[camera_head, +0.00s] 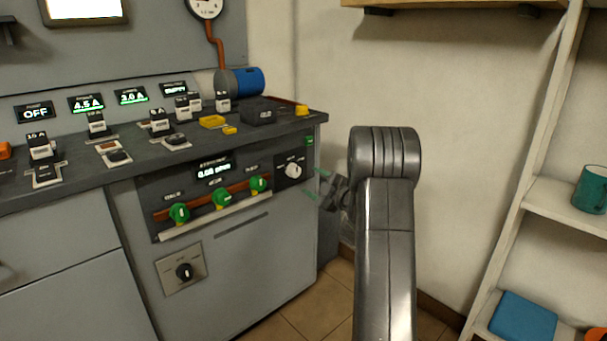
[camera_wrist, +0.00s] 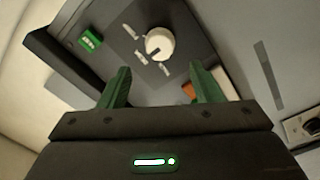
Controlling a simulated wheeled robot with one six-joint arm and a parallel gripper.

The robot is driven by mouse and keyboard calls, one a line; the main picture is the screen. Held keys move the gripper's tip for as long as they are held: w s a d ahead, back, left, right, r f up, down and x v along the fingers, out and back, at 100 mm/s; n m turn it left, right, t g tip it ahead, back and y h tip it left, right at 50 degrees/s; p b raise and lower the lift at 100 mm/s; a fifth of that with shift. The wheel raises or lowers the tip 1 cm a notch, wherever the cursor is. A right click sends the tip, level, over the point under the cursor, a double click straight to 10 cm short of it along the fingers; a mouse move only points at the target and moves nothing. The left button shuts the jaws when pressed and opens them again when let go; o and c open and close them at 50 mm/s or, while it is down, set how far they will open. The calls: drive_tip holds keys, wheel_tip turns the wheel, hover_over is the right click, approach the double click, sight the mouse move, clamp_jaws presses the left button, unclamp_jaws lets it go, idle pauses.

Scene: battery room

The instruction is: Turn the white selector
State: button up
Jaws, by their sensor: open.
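The white selector (camera_head: 293,170) is a round white knob on a dark plate at the right end of the cabinet's front panel. In the wrist view the white selector (camera_wrist: 159,44) lies ahead of the fingertips, slightly right of the middle, with a small dark mark on its face and white label marks around its left and lower sides. My gripper (camera_head: 324,184) is just right of the knob in the head view. In the wrist view my gripper (camera_wrist: 160,80) has its two green fingers apart with nothing between them. The fingers look clear of the knob.
Green valve handles (camera_head: 222,197) sit left of the selector under a small display (camera_head: 214,168). A black knob (camera_head: 184,271) is lower on the cabinet. A green block (camera_wrist: 90,40) is near the selector. A shelf (camera_head: 560,205) stands at the right.

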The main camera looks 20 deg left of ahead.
sight(296, 172)
drive_tip(key=p+v, duration=0.1)
drive_tip(key=v, duration=0.5)
drive_tip(key=shift+d, duration=0.25)
drive_tip(key=shift+a+f, duration=0.1)
drive_tip(key=b+x, duration=0.3)
drive_tip(key=x, duration=0.9)
drive_tip(key=shift+w+a, duration=0.1)
drive_tip(key=shift+a, duration=0.3)
drive_tip(key=shift+w+a, duration=0.15)
drive_tip(key=shift+a, duration=0.2)
